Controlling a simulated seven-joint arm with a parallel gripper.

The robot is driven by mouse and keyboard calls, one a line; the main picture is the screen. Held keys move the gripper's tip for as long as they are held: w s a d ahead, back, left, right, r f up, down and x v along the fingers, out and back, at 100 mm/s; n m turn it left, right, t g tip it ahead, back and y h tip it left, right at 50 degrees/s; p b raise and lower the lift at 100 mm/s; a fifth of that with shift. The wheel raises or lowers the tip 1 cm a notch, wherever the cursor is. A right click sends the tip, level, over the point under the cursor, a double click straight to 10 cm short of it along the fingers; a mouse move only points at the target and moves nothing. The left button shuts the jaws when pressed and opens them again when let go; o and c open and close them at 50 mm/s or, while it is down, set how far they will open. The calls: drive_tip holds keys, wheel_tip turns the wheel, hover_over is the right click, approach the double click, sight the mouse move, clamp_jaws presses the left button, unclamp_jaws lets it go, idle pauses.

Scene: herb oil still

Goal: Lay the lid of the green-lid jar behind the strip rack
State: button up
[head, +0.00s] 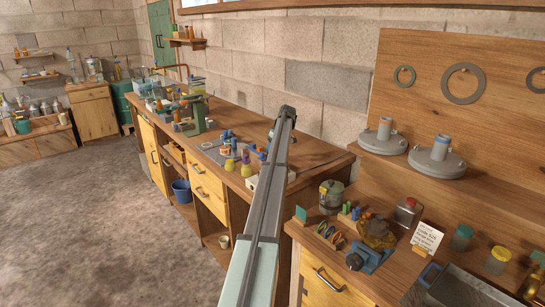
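Several lidded jars stand on the right-hand counter. One jar with a teal-green lid (463,238) stands upright beside the written card. Another small jar at the right edge has a green top (539,257) and is partly cut off by the frame. I cannot tell for certain which is the green-lid jar. A small rack holding upright coloured pieces (352,211) stands near the grey-green canister; it may be the strip rack, but it is too small to be sure.
A yellow-lidded jar (498,260), a written card (427,237), a metal flask (408,212) and a canister (331,196) crowd the right counter. A brown lump (377,234) lies near a blue tool (370,257). A grey basin (455,290) is in front. The long bench (315,152) is cluttered.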

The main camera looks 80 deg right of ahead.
drive_tip(key=shift+f, duration=1.95)
drive_tip(key=shift+f, duration=0.1)
drive_tip(key=o, duration=0.7)
drive_tip(key=v, duration=1.2)
